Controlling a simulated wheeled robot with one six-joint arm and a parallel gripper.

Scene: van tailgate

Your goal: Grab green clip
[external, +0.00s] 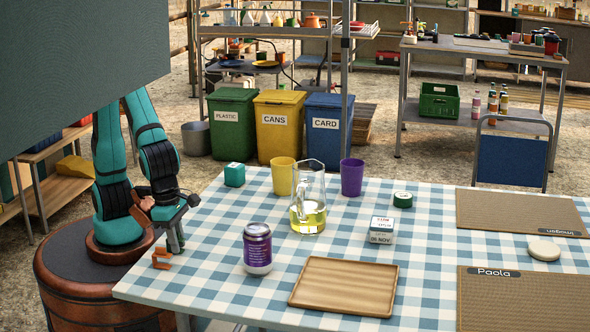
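I see no green clip in the external view; the only clip-like thing is an orange clip (161,259) on the left end of the checked table. My gripper (176,246) points down just right of and above the orange clip, apart from it, near the table's left edge. Its fingers look close together from this side, and I cannot tell whether they are open or shut. Nothing clearly shows between them. Green things on the table are a small green cube (235,175) at the back left and a round green tin (403,200) right of the middle.
A purple-and-white can (257,249) and a wooden tray (345,287) stand right of my gripper. Behind are a yellow cup (284,176), a glass jug (308,197) and a purple cup (351,177). A large grey panel (70,70) covers the upper left of the view.

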